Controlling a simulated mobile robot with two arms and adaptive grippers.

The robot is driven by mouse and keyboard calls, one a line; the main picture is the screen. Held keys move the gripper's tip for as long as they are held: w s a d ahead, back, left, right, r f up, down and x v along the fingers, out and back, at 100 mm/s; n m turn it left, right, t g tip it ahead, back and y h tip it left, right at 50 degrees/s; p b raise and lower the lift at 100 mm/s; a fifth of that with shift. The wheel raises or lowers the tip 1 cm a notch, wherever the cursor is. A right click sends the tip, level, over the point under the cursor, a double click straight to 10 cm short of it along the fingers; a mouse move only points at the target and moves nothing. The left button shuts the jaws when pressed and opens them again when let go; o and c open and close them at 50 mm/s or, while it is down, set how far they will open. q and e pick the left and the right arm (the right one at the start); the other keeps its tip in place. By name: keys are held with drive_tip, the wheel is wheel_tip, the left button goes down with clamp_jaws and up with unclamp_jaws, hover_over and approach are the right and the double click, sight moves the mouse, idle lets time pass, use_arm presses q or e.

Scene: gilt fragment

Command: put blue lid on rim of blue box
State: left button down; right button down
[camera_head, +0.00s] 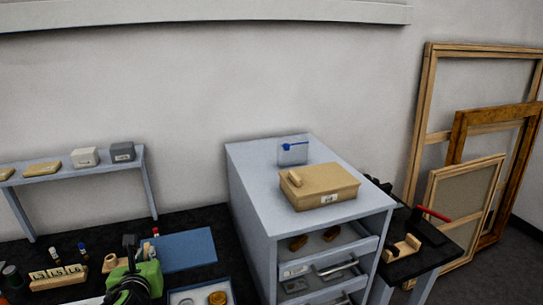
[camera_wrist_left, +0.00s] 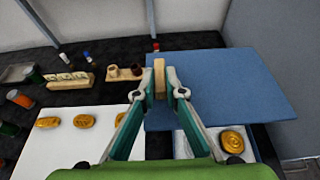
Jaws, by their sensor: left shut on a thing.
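The blue lid (camera_head: 187,250) is a flat blue panel, and it fills much of the right of the left wrist view (camera_wrist_left: 225,85). My left gripper (camera_head: 135,252) is shut on its upright wooden handle (camera_wrist_left: 159,78), near the lid's left side. The blue box (camera_head: 230,285) is at the bottom of the head view, cut off by the frame, with a round gilt piece (camera_head: 217,298) inside. In the left wrist view the lid overlaps the box's far part, and the gilt piece shows in front of it. The lid's height above the box cannot be told. My right gripper is out of view.
A white board (camera_wrist_left: 65,145) with several gilt pieces lies left of the box. A lettered wooden block (camera_head: 58,276) and small bottles stand on the dark table. A grey drawer cabinet (camera_head: 255,205) bearing a tan box (camera_head: 335,187) rises on the right.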

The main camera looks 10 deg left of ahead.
use_arm(q)
drive_tip(key=s+d+f+n+b, duration=0.1)
drive_tip(key=s+d+f+b, duration=0.1)
drive_tip(key=d+f, duration=0.3)
drive_tip(key=s+d+r+n+g+y+b, duration=0.1)
drive_tip(key=s+d, duration=0.3)
drive_tip(key=d, duration=0.5)
drive_tip(key=s+d+r+n+g+y+b, duration=0.2)
drive_tip(key=s+d+r+b, duration=0.1)
drive_tip(key=d, duration=0.6)
drive_tip(key=shift+s+d+r+y, duration=0.25)
drive_tip(key=shift+s+d+y, duration=0.15)
drive_tip(key=shift+s, duration=0.45)
